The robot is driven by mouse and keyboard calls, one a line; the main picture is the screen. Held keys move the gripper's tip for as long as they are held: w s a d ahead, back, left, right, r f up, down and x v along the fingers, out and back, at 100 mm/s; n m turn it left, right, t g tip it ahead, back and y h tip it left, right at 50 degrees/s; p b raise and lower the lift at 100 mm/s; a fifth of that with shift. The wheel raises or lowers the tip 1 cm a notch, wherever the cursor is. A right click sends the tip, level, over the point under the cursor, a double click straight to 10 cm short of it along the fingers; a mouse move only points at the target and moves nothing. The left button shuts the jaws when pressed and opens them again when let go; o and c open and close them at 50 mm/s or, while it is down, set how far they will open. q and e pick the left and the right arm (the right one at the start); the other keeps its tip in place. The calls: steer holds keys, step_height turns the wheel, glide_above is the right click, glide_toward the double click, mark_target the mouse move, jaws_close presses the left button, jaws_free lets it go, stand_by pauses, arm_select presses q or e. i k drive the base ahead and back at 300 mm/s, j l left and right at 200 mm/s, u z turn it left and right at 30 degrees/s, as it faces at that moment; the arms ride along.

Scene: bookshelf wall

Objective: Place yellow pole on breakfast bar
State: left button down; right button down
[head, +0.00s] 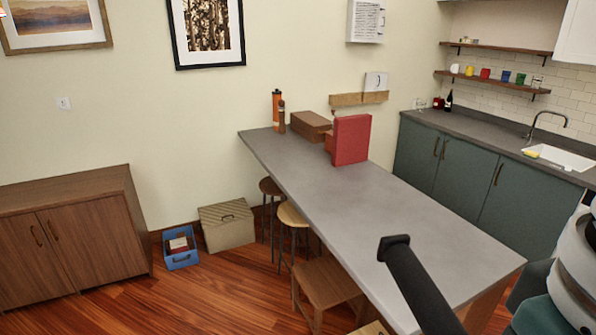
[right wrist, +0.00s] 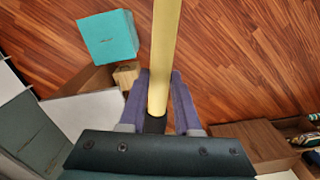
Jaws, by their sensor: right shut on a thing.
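The yellow pole (right wrist: 164,45) runs from the top of the right wrist view down between the purple fingers of my right gripper (right wrist: 159,88). The gripper is shut on it, close to a black section of the pole. In the head view a black shaft with a flat cap (head: 408,268) rises at the lower right, in front of the breakfast bar; it looks like the pole's black end. The breakfast bar (head: 400,215) has a long grey top. I cannot tell whether the pole touches it. My left gripper is not in view.
On the bar's far end stand a red box (head: 351,140), a brown box (head: 309,125) and an orange bottle (head: 277,108); its near part is clear. Stools (head: 326,279) stand along its left side. A teal box (right wrist: 108,38) shows in the right wrist view.

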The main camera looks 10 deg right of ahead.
mark_target(297, 160)
steer(key=i, duration=0.6)
steer(key=i+j+z, duration=0.1)
steer(key=i, duration=0.55)
steer(key=i+j, duration=0.15)
steer(key=i, duration=0.45)
steer(key=i+z, duration=0.2)
steer(key=i, duration=1.75)
steer(key=i+u, duration=0.1)
steer(key=i, duration=0.35)
steer(key=i+l+u, duration=0.1)
steer(key=i, duration=0.35)
steer(key=i+l+u, duration=0.15)
steer(key=i, duration=0.3)
